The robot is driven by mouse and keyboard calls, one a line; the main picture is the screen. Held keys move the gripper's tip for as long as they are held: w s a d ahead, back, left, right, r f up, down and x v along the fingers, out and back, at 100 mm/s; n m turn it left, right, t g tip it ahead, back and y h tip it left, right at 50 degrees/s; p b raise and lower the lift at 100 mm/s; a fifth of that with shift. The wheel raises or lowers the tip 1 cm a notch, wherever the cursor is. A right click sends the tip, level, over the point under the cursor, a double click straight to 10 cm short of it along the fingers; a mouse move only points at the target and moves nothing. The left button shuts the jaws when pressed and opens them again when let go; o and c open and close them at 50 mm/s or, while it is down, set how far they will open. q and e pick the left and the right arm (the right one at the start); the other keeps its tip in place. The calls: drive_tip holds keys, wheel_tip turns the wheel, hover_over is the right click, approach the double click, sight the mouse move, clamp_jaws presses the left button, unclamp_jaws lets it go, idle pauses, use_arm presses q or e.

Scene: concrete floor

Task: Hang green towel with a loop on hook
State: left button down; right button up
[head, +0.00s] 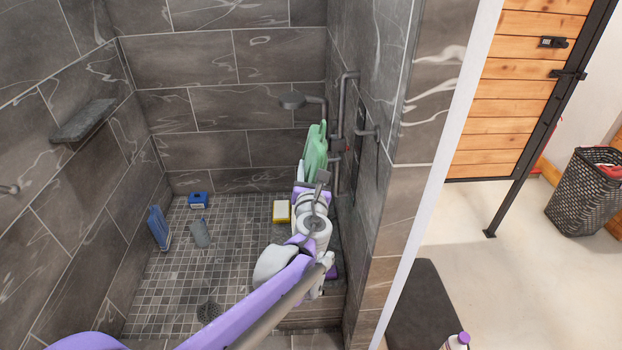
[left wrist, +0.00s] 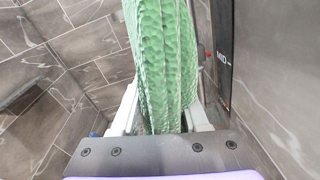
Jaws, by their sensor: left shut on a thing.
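In the left wrist view the towel (left wrist: 165,60) rises in folds between the pale fingers of my left gripper (left wrist: 163,118). The towel's loop cannot be made out. A grey fitting (head: 368,132) sticks out from the right wall beside the towel; I cannot tell whether it is the hook. My right gripper is not in view.
A shower head (head: 293,99) and pipe (head: 340,105) are close to the towel. A wicker basket (head: 588,192) stands outside, right.

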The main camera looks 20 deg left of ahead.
use_arm(q)
drive_tip(key=shift+w+d, duration=0.15)
drive_tip(key=shift+d, duration=0.55)
drive_tip(key=w+d+f+b, duration=0.1)
drive_tip(key=w+d, duration=0.2)
drive_tip(key=d, duration=0.4)
drive_tip(key=shift+w+d+f, duration=0.15)
drive_tip(key=shift+d+f, duration=0.1)
drive_tip(key=shift+d, duration=0.1)
idle(0.4)
idle(0.4)
drive_tip(key=shift+c, duration=1.7)
unclamp_jaws()
